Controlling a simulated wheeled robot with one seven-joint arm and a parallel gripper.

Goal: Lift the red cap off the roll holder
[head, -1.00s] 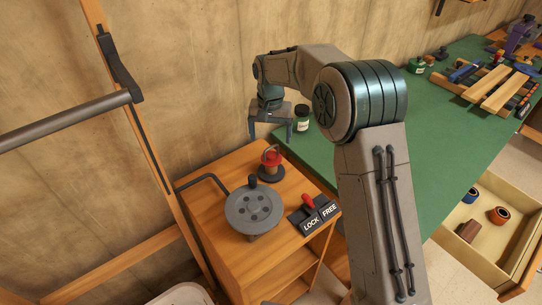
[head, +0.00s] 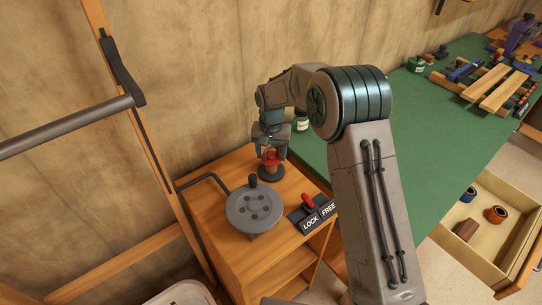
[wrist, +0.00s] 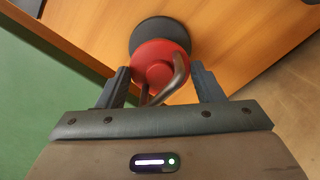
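The red cap (head: 271,157) sits on the roll holder, whose dark round base (head: 271,172) stands on the wooden cabinet top. In the wrist view the red cap (wrist: 152,62) shows with a bent grey handle (wrist: 170,82) rising from it, and the dark base (wrist: 160,30) behind. My gripper (head: 272,150) is right over the cap, pointing down. In the wrist view my gripper (wrist: 162,80) has its fingers apart, one on each side of the handle. A gap shows between each finger and the handle.
A grey crank disc (head: 253,209) with a dark knob stands in front of the holder. A LOCK/FREE plate (head: 318,215) with a red lever is to the right. A green bench top (head: 420,150) lies beyond, with a small jar (head: 301,124) at its edge.

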